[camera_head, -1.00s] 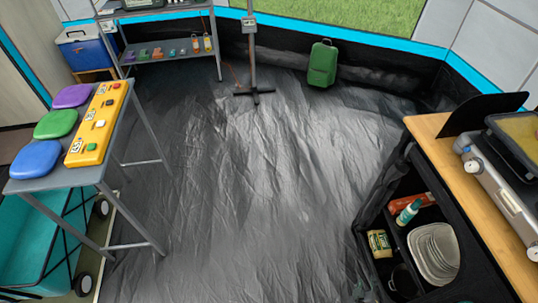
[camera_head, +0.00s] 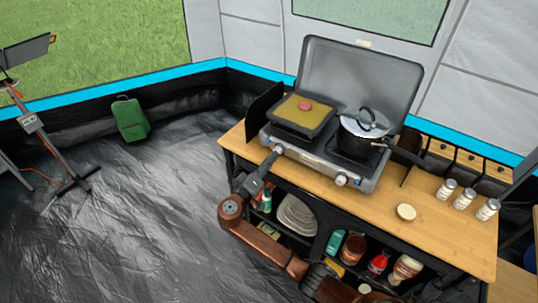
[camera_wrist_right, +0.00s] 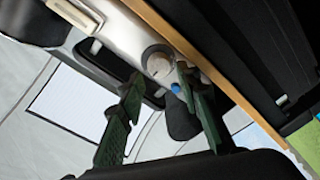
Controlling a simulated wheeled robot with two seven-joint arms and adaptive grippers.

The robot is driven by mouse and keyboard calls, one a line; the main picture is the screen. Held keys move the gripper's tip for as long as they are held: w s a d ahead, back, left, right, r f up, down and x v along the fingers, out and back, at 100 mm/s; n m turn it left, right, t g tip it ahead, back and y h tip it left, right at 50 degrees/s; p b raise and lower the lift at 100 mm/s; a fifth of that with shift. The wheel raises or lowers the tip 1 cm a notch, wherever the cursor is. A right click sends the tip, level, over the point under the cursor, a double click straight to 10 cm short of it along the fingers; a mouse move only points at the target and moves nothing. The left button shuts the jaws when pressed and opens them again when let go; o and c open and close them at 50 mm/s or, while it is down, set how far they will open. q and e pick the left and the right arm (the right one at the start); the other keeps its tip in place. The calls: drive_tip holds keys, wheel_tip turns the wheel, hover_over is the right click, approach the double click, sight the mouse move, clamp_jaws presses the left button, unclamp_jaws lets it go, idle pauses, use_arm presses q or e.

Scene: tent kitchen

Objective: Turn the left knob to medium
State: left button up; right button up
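The grey camping stove (camera_head: 310,160) stands with its lid up on the wooden counter. Its left knob (camera_head: 278,150) is a small pale shape at the front left corner, partly covered by my right gripper (camera_head: 270,160). The right knob (camera_head: 341,180) is further right on the stove's front. In the right wrist view my right gripper (camera_wrist_right: 159,74) has its two dark green fingers apart, with nothing between them. A round pale knob (camera_wrist_right: 157,60) lies just beyond and between the fingertips; I cannot tell whether they touch it. My left gripper is not in view.
A griddle (camera_head: 300,117) with yellow food and a lidded pot (camera_head: 364,130) sit on the stove. A round pale lid (camera_head: 406,211) and several jars (camera_head: 464,198) stand right on the wooden counter (camera_head: 440,228). Shelves below hold bottles and plates (camera_head: 297,214).

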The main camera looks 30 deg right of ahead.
sight(278, 151)
drive_tip(key=shift+x, duration=1.75)
drive_tip(key=shift+c, duration=0.6)
clamp_jaws()
